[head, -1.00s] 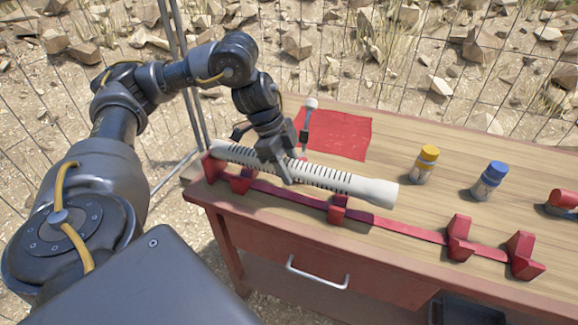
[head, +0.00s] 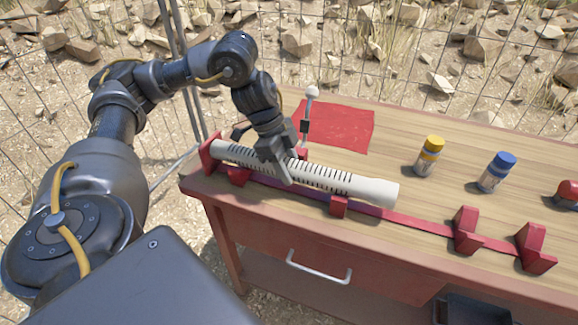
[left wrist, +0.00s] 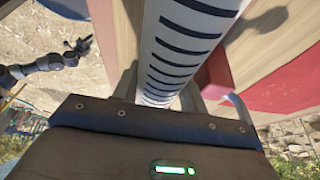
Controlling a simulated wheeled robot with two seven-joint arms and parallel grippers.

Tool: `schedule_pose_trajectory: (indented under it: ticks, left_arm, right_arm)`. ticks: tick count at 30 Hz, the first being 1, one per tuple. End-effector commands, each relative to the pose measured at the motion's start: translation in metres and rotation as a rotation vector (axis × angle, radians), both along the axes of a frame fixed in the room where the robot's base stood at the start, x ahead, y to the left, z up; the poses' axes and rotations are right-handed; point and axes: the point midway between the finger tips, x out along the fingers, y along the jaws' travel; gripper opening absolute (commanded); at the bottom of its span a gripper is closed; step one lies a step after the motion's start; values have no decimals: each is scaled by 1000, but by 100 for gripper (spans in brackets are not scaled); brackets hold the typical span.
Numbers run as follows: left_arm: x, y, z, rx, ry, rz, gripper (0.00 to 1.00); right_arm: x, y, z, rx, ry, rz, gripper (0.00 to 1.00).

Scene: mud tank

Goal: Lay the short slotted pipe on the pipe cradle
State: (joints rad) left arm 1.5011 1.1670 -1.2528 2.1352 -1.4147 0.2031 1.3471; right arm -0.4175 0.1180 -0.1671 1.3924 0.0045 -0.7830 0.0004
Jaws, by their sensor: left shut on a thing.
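The short slotted pipe (head: 345,183) is white with dark slots and a plain right end. My left gripper (head: 279,172) is shut around its middle part. The pipe also fills the upper middle of the left wrist view (left wrist: 185,45). The pipe cradle (head: 400,219) is a red rail with upright supports along the table's front edge. The pipe lies along its left part, over the supports there, its left end close to the red end block (head: 208,152). I cannot tell whether it touches the supports. A small dark arm end, apparently my right gripper (left wrist: 82,46), shows in the left wrist view.
A red mat (head: 345,128) and a thin upright rod with a white ball (head: 311,93) are behind the pipe. A yellow-capped bottle (head: 429,156), a blue-capped bottle (head: 496,172) and a red-capped item (head: 568,194) stand to the right. The cradle's right supports (head: 467,230) are empty.

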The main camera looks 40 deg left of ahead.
Motion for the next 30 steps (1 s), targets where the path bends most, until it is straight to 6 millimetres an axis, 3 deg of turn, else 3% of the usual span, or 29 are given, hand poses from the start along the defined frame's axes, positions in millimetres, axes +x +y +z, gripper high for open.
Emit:
schedule_pose_trajectory:
  ticks: [30]
  left_arm:
    - [0, 0, 1, 0, -2, 1, 10]
  right_arm:
    - [1, 0, 8, 0, -1, 0, 36]
